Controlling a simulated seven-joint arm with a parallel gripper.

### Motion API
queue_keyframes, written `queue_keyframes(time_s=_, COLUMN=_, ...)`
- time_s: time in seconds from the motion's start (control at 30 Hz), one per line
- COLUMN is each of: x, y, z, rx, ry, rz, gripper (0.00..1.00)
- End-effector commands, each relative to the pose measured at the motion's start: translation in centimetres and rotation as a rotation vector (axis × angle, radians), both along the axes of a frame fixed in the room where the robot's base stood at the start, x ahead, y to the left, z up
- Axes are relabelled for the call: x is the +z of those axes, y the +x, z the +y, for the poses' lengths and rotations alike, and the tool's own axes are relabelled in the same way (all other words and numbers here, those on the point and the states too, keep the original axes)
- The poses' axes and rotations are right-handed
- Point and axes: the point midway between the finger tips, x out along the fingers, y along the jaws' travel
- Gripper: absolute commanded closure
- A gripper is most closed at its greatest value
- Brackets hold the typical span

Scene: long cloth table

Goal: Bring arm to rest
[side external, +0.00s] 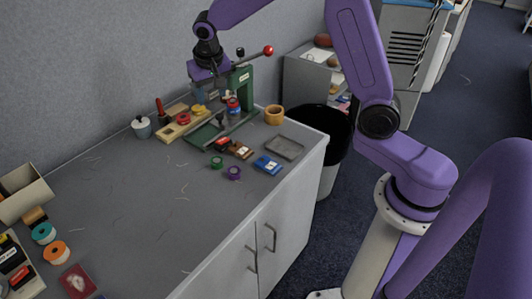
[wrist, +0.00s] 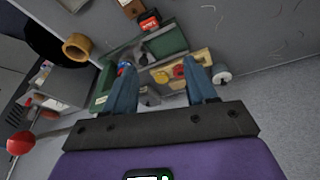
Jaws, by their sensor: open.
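My gripper (side external: 207,84) is above the back of the grey table (side external: 110,215), beside the green lever press (side external: 240,85). In the wrist view my gripper (wrist: 163,82) has its two blue-grey fingers spread apart with nothing held between them. Past the fingers, the wrist view shows the wooden holder (wrist: 202,56) with red and yellow pieces and the green press (wrist: 168,42). In the side external view my fingertips are small and partly lost against the press and holder, so I cannot tell the exact gap to them.
The press lever's red ball (side external: 268,50) sticks out to the right near my gripper. A tan ring (side external: 274,115), a grey tray (side external: 284,147) and a blue item (side external: 267,165) lie near the right edge. A black bin (side external: 322,130) stands beyond it. The table's middle is mostly clear.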

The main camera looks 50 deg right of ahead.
Motion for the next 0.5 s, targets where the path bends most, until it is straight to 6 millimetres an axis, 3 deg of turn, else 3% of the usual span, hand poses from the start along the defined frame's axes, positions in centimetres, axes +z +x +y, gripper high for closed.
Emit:
queue_keyframes(time_s=0.2, x=1.3, y=-6.9, z=3.4, rx=0.280, ry=-0.004, rz=0.063, gripper=0.44)
queue_keyframes(time_s=0.5, x=2.2, y=-17.4, z=5.3, rx=0.663, ry=-0.015, rz=0.146, gripper=0.44)
